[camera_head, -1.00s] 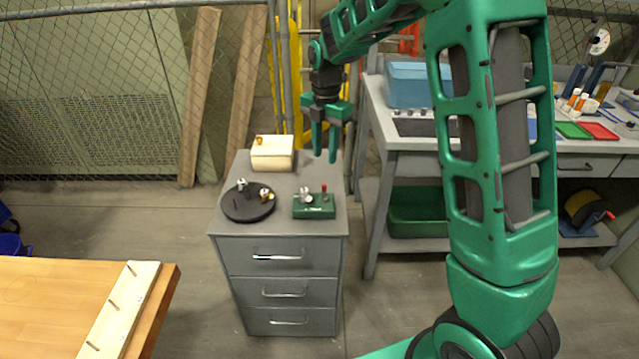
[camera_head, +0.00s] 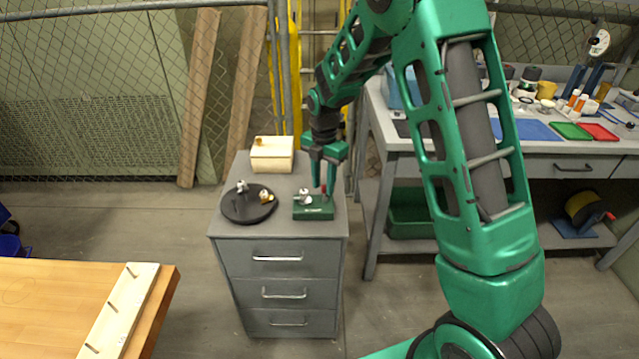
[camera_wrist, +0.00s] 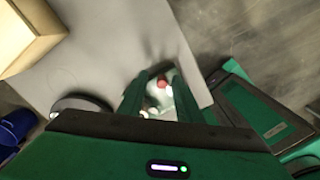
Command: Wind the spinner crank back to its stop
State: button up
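A small green box (camera_head: 314,211) stands on the grey cabinet, with a silver part (camera_head: 304,196) and an upright red knob (camera_head: 324,188) on top; I take this to be the spinner and its crank. My gripper (camera_head: 323,187) points down over the box's right side, with its fingertips about level with the knob. In the wrist view the red knob (camera_wrist: 163,84) shows between the two spread fingers of my gripper (camera_wrist: 160,92). I see no clear contact. The crank arm is mostly hidden.
A black round tray (camera_head: 238,213) with small silver and gold parts lies left of the box. A cream box (camera_head: 272,160) stands behind on the cabinet top (camera_head: 290,183). A workbench (camera_head: 385,125) stands to the right.

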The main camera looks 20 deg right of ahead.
grip_shut()
jog(key=shift+a, duration=0.2)
jog(key=shift+d, duration=0.3)
dwell(0.8)
grip_release()
jog(key=shift+r, duration=0.1)
